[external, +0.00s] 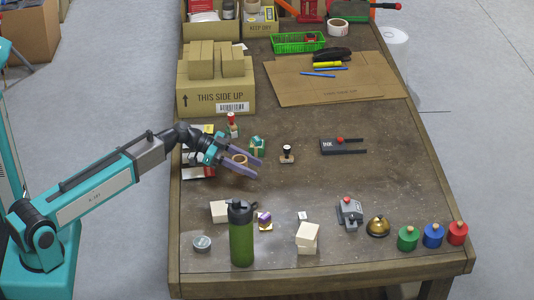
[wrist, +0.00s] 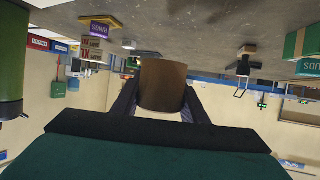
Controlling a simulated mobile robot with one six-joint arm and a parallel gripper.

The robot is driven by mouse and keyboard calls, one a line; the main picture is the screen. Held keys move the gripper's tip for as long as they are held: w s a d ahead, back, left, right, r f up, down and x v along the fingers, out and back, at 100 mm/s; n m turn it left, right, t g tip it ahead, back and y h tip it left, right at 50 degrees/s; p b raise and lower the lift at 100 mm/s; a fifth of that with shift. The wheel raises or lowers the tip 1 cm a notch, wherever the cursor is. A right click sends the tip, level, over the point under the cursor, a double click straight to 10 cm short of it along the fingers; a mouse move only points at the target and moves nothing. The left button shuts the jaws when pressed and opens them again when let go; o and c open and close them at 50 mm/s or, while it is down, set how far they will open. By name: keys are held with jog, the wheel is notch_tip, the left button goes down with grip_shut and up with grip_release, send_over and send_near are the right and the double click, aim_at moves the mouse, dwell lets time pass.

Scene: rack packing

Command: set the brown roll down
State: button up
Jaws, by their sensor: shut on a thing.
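The brown roll (external: 239,160) sits between the purple fingers of my gripper (external: 257,165), above the left half of the table. In the wrist view the roll (wrist: 162,87) fills the space between both dark fingers, with its smooth brown side towards the camera. My gripper (wrist: 162,100) is shut on it. The wooden table (external: 300,190) lies below. I cannot tell whether the roll touches the tabletop.
A green and white box (external: 257,144) stands just behind the fingers, and a stamp (external: 287,153) to their right. Pale blocks (external: 307,237) and a green bottle (external: 241,235) stand nearer the front. Bare tabletop lies right of the fingers. A cardboard box (external: 205,97) stands behind.

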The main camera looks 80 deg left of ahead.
jog(key=shift+m+g+h, duration=0.4)
jog(key=shift+m+h, duration=0.3)
jog(key=shift+m, duration=0.1)
jog(key=w+d+f, duration=0.1)
jog(key=w+d, duration=0.1)
jog(key=d, duration=0.1)
jog(key=w+d+f+b, duration=0.1)
jog(key=w+d, duration=0.1)
jog(key=d, duration=0.2)
jog(key=w+d+b, duration=0.1)
jog(key=w+d, duration=0.2)
jog(key=shift+d+f, duration=0.25)
jog(key=shift+f, duration=0.15)
jog(key=shift+w+d, duration=0.2)
jog(key=shift+d, duration=0.25)
jog(key=shift+w, duration=0.15)
jog(key=p, duration=0.2)
send_over(320, 201)
jog(key=shift+w+d+f, duration=0.1)
jog(key=shift+f, duration=0.65)
jog(key=shift+f+p, duration=0.6)
jog(key=shift+f, duration=1.2)
